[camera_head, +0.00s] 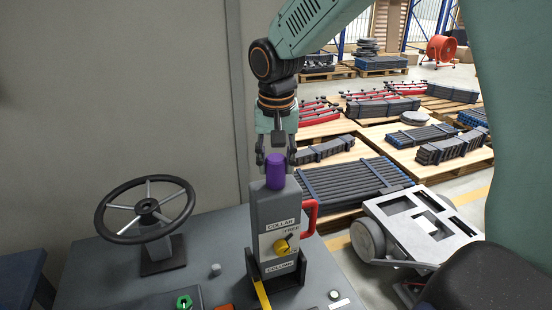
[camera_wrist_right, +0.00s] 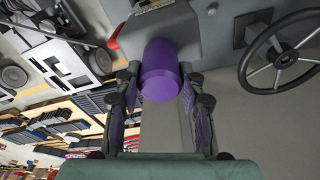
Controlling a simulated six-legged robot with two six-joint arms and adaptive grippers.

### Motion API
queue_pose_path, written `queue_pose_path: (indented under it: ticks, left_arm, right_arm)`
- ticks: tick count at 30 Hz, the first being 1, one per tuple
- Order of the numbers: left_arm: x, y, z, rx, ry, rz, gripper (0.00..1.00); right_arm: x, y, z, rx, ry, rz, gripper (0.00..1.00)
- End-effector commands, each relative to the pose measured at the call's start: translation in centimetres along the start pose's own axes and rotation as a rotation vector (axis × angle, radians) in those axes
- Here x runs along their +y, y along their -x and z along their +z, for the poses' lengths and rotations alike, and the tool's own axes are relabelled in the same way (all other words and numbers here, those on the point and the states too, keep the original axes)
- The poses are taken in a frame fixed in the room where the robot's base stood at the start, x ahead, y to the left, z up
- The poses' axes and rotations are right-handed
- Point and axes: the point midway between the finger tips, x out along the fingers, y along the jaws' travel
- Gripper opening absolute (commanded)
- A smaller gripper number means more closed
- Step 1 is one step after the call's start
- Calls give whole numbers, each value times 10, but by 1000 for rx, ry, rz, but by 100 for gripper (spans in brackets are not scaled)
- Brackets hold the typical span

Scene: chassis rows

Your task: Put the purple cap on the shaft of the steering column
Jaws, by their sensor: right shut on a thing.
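The purple cap (camera_head: 275,172) is a plain cylinder, upright at the top of the grey steering column (camera_head: 270,215), which has "COLLAR" and "COLUMN" labels. My right gripper (camera_head: 276,158) comes down from above and is shut on the cap. In the right wrist view the cap (camera_wrist_right: 160,72) sits between the two fingers (camera_wrist_right: 160,95). The shaft is hidden, and I cannot tell whether the cap touches it or is around it. My left gripper is not in view.
A yellow knob (camera_head: 282,246) and a red handle (camera_head: 310,217) are on the column. A black steering wheel (camera_head: 147,207) stands left on the grey bench (camera_head: 90,275). A green button (camera_head: 184,302) is in front. A wheeled cart (camera_head: 415,228) and loaded pallets lie beyond on the right.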

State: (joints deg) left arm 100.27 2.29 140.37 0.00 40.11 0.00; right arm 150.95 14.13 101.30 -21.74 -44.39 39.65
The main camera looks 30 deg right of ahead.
Motion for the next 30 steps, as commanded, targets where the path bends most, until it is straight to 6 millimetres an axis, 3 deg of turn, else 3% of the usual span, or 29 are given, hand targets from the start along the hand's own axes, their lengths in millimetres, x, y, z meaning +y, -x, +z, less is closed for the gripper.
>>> queue_pose_path:
  ticks: [3,4,12,23,30]
  left_arm:
    - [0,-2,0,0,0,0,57]
    - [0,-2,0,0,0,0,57]
    - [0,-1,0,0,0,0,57]
    - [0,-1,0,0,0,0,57]
    - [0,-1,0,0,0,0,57]
  right_arm:
    - [0,-4,1,-1,0,0,13]
    - [0,-3,0,0,0,0,42]
    - [0,-2,0,0,0,0,65]
    - [0,0,0,1,0,0,66]
    - [0,36,-1,5,0,-2,66]
